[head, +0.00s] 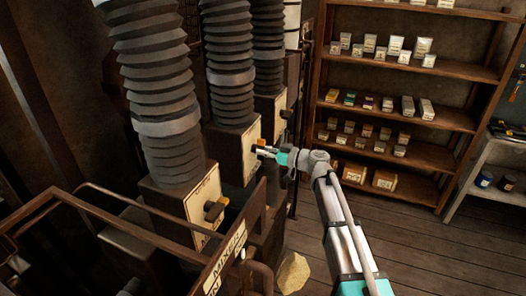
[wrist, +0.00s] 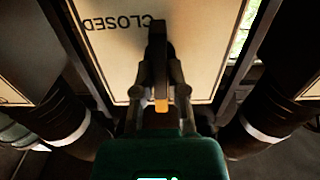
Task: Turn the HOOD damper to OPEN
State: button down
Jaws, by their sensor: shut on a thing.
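In the wrist view a pale plate (wrist: 200,40) with the word CLOSED, shown upside down, fills the background. A dark damper handle (wrist: 158,42) with an orange end stands in front of it, close to CLOSED. My gripper (wrist: 161,88) is shut on this handle, with a finger on each side. In the head view my gripper (head: 266,151) is at the plate (head: 252,152) on the middle duct box, and covers part of the handle there. I cannot read the name HOOD on any plate.
A nearer duct box has its own handle (head: 215,209), and a farther one has another (head: 286,113). Ribbed ducts (head: 158,90) rise above the boxes. A metal rail (head: 125,202) runs in front. Shelves (head: 400,75) stand behind, with open floor (head: 420,245) at right.

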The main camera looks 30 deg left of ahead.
jog(key=c, duration=0.7)
grip_release()
jog(key=shift+d, duration=0.15)
jog(key=d, duration=0.4)
jog(key=w+d, duration=0.1)
jog(key=d, duration=0.6)
jog(key=shift+w+d, duration=0.15)
jog(key=shift+d, duration=0.2)
